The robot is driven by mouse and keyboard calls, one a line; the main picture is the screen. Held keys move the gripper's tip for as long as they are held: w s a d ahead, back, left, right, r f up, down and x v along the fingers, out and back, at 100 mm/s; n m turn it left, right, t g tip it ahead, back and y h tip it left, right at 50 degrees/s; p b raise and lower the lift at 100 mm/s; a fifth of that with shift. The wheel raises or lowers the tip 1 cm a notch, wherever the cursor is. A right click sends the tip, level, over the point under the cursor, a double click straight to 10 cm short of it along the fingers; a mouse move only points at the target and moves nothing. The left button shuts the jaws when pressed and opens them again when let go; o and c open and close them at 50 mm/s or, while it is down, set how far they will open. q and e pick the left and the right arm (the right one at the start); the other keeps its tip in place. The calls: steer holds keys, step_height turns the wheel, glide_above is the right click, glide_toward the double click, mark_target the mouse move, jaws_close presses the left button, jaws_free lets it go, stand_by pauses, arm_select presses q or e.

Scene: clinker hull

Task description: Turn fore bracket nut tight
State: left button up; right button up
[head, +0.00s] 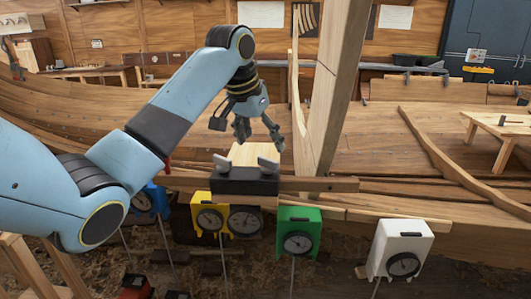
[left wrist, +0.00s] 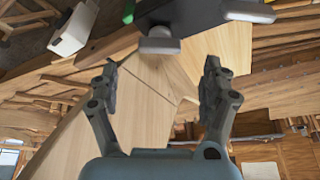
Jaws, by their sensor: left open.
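A black bracket block (head: 245,182) sits on the plank edge at the middle front of the head view. Two grey wing-shaped nuts stand on it, a left nut (head: 222,163) and a right nut (head: 268,164). I cannot tell which is the fore one. My left gripper (head: 260,143) is open and empty, just above and behind the bracket, fingers pointing down. In the left wrist view my open fingers (left wrist: 161,68) spread either side of pale wood. One nut (left wrist: 158,45) lies just beyond the fingertips, between them in the picture; another nut (left wrist: 248,12) is at the top right. No contact shows.
Yellow (head: 211,218), green (head: 299,232) and white (head: 400,248) boxes with dials hang along the plank's front edge. A blue one (head: 153,200) is partly behind my arm. An upright timber (head: 334,85) rises close to the gripper's right.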

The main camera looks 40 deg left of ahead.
arm_select(q)
steer(key=v, duration=0.6)
steer(key=shift+f, duration=0.1)
steer(key=s+d+f+n+g+b, duration=0.15)
steer(key=s+f+b, duration=0.45)
steer(key=f, duration=1.2)
steer(key=s+d+f+g+b, duration=0.1)
steer(key=s+f+g+b, duration=0.4)
steer(key=f, duration=1.3)
steer(key=s+d+f+b, duration=0.1)
steer(key=s+f+b, duration=0.4)
steer(key=s+f, duration=0.95)
steer(key=s+d+f+m+t+b, duration=0.1)
steer(key=s+f+b, duration=0.3)
steer(key=s+f, duration=0.8)
steer(key=s+d+f+t+b, duration=0.1)
steer(key=s+f+b, duration=0.3)
steer(key=s+f, duration=0.9)
step_height(320, 180, down, 9)
steer(key=shift+s+r+m+t+y, duration=0.2)
steer(key=shift+r+m+t+y, duration=0.05)
steer(key=shift+m+t+y, duration=0.15)
